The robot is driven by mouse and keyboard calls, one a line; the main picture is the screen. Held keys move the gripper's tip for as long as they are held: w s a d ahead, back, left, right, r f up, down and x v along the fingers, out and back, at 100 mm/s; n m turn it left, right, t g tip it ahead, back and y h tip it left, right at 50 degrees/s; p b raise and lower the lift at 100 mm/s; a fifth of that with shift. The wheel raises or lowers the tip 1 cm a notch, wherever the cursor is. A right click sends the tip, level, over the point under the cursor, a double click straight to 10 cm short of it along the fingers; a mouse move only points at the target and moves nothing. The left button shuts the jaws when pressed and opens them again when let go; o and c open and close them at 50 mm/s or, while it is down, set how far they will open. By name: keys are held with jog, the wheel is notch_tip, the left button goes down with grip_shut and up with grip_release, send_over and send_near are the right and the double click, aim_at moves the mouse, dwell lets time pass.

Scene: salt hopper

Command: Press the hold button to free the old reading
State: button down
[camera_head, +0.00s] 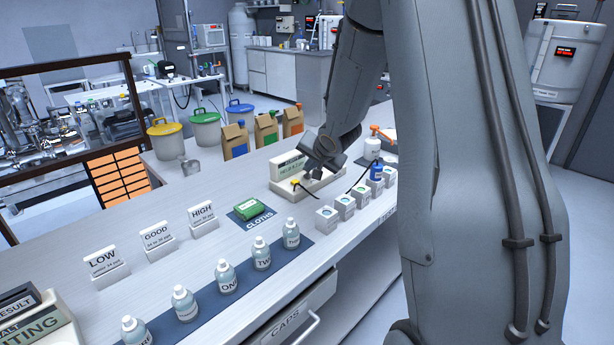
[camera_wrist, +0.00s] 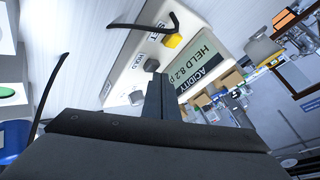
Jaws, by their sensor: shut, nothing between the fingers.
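The acidity meter (camera_head: 277,187) stands on the bench with a pale base and an upright display. In the wrist view its screen (camera_wrist: 204,62) reads "HELD 8.2" with more text cut off. A grey button (camera_wrist: 152,65) sits beside a label that appears to read "HOLD". A yellow button (camera_wrist: 173,41) is on one side of it and another grey button (camera_wrist: 137,97) on the other. My gripper (camera_wrist: 160,78) is shut and empty, its tips close to the grey hold button; whether they touch it I cannot tell. In the head view my gripper (camera_head: 313,177) is over the meter's base.
Black cables run from the meter. Labelled bottles (camera_head: 262,253) line the front mat. Cartons (camera_head: 266,130) stand behind.

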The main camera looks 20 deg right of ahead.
aim_at(309, 180)
jog(key=shift+f, duration=0.55)
dwell(0.9)
jog(key=shift+r, duration=0.1)
jog(key=shift+r+p, duration=0.9)
jog(key=shift+p, duration=0.2)
jog(key=shift+r, duration=0.1)
notch_tip(309, 180, up, 5)
jog(key=p, duration=0.6)
dwell(0.6)
